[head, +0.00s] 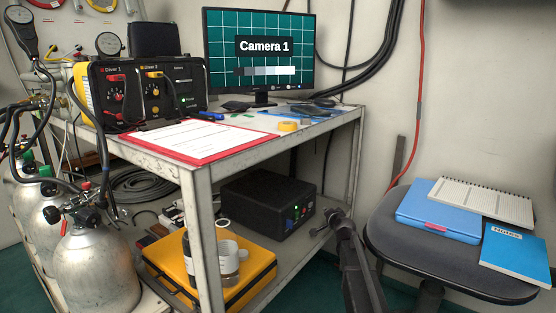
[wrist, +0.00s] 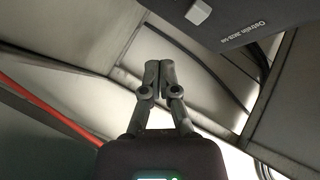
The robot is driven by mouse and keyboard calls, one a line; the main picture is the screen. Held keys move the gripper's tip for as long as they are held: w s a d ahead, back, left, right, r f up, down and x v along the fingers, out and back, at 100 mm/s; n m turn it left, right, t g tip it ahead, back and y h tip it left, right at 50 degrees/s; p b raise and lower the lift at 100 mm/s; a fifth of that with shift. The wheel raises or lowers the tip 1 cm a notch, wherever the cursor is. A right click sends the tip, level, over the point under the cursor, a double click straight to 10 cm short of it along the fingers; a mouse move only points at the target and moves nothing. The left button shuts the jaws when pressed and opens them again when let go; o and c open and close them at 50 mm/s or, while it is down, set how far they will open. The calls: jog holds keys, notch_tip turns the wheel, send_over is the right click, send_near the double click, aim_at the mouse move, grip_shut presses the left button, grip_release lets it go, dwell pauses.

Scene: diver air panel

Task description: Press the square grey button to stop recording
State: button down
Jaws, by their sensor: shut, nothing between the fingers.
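A black box (head: 268,203) stands on the lower shelf of the metal table, with small coloured controls and lights on its front. In the wrist view a dark panel (wrist: 240,20) with pale lettering fills the top right. A light grey square button (wrist: 198,12) stands out from it near the top edge. I cannot pick out this button clearly in the head view. My gripper (wrist: 158,66) is shut and empty, its fingertips together below the button in the picture and apart from it. In the head view my gripper (head: 318,231) is in front of the box, to its right.
A table leg (head: 206,235) stands left of the box. A yellow case (head: 255,262) with jars on it lies in front. A stool (head: 390,230) bearing a blue case and notebooks is at right. A monitor (head: 259,50) reading "Camera 1" stands on the table top.

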jog(key=shift+s+d, duration=0.6)
jog(key=shift+d, duration=0.15)
